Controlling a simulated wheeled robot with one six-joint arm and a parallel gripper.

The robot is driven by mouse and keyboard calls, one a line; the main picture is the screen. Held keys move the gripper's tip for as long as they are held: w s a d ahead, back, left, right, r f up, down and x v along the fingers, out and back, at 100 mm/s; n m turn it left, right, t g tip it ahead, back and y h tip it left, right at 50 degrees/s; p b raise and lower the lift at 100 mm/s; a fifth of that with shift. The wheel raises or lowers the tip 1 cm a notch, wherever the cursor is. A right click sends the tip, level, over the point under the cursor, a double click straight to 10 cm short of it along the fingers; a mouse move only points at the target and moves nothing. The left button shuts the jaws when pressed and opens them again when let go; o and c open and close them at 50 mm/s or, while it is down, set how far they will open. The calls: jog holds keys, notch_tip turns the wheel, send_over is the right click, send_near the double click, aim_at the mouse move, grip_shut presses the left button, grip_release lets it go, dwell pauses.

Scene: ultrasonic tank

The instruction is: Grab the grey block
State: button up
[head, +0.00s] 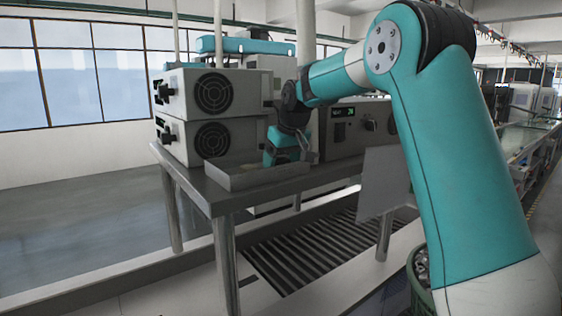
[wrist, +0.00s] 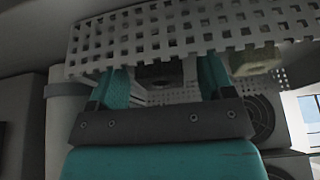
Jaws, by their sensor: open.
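My gripper (head: 281,158) reaches down over a shallow metal tray (head: 240,181) at the front of a steel table. In the wrist view its two teal fingers stand apart, and the gripper (wrist: 163,76) is open. A dark grey block (wrist: 160,70) shows in the gap between the fingers; I cannot tell whether either finger touches it. A perforated metal wall (wrist: 190,32) crosses the top of the wrist view and hides part of the scene. In the head view the grey block cannot be made out.
A beige block (wrist: 255,60) lies to the right of the fingers. Two stacked grey units with fans (head: 200,115) stand behind the tray. A control box (head: 352,126) stands to its right. The steel table's (head: 192,187) left edge is close to the tray.

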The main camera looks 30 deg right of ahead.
jog(key=c, duration=1)
jog(key=shift+c, duration=0.4)
jog(key=shift+r, duration=0.1)
